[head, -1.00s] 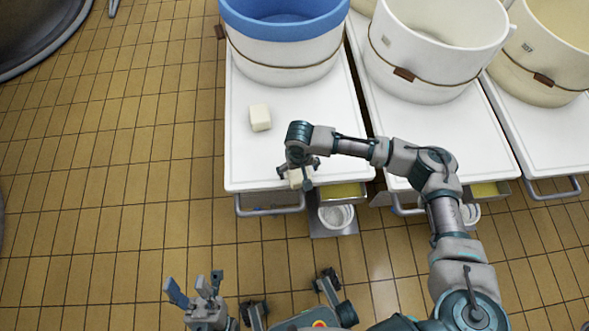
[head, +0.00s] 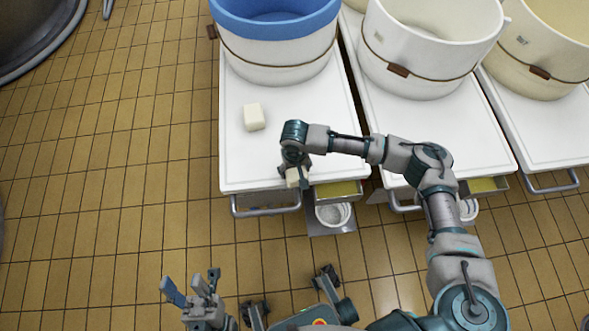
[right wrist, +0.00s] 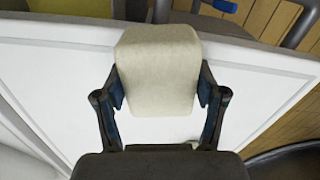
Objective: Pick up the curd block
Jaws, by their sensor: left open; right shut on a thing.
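A cream curd block (right wrist: 157,72) fills the middle of the right wrist view, between the two fingers of my right gripper (right wrist: 160,95). In the head view this block (head: 293,178) is at the front edge of the white table (head: 240,165), partly hidden by my right gripper (head: 296,172), which is shut on it. I cannot tell whether the block touches the table. A second curd block (head: 254,117) lies on the same table, farther back and to the left. My left gripper (head: 192,288) is open and empty, low over the tiled floor.
A blue-rimmed white vat (head: 275,55) stands at the back of the table. More vats (head: 425,50) stand on tables to the right. A metal handle (head: 266,208) and a white bucket (head: 333,215) are at the table's front. The tiled floor (head: 110,170) on the left is clear.

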